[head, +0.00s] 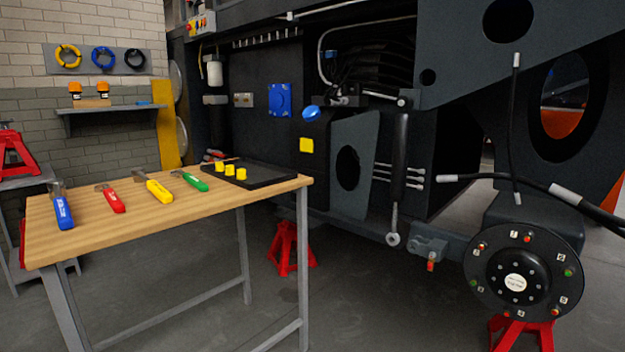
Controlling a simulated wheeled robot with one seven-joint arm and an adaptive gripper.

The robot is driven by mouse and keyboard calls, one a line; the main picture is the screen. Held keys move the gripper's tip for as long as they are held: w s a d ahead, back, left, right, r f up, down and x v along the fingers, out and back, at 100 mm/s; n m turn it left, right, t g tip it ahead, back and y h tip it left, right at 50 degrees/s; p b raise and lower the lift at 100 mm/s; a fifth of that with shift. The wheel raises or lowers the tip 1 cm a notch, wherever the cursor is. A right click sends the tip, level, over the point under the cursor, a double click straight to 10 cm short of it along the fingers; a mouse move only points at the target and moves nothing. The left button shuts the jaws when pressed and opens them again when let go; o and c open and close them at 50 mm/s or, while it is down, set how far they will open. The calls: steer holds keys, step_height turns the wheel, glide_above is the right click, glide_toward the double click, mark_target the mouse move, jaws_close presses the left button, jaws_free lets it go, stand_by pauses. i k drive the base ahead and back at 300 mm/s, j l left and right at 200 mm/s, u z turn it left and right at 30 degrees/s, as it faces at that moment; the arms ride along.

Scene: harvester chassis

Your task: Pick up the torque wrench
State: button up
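Several hand tools with coloured handles lie apart in a row on the wooden workbench (140,222). From left to right they are a blue-handled tool (63,212), thick with pale lettering, a red-handled tool (115,203), a yellow-handled tool (157,190) and a green-handled tool (194,183). Their metal heads point toward the back. I cannot tell from this view which one is the torque wrench. My gripper is not in view.
A black tray (266,181) with yellow pieces sits at the bench's right end. The dark harvester chassis (255,130) stands behind and right, with a bolted hub (515,281) and hanging hoses. Red stands (289,249) are on the floor. The bench's front strip is clear.

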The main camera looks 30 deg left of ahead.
mark_target(57, 190)
steer(key=j+u, duration=0.1)
steer(key=u, duration=1.9)
